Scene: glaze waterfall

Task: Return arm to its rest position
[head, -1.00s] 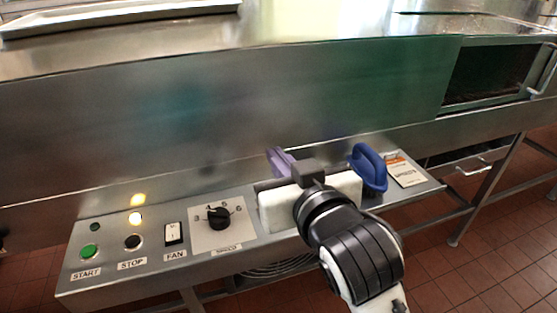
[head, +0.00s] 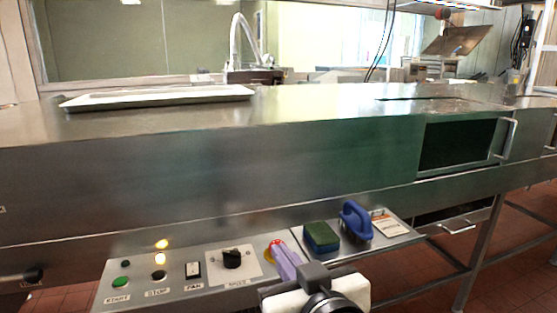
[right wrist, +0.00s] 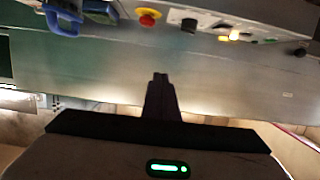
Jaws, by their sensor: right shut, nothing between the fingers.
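My right gripper (head: 280,252) is at the bottom middle of the head view, in front of the control panel. Its white body is at the lower edge and its purple fingers point up and away from me. In the right wrist view its dark fingers (right wrist: 160,77) are together with nothing between them. In the head view the fingertips overlap part of the red stop button (head: 277,244); I cannot tell whether they touch it. My left gripper is not in view.
The control panel (head: 140,269) carries a green button (head: 121,283), a black dial (head: 231,259) and a fan switch (head: 193,269). A green-and-blue sponge (head: 321,237) and a blue-handled tool (head: 356,220) are to the right. A tray (head: 155,97) lies on the steel machine's top.

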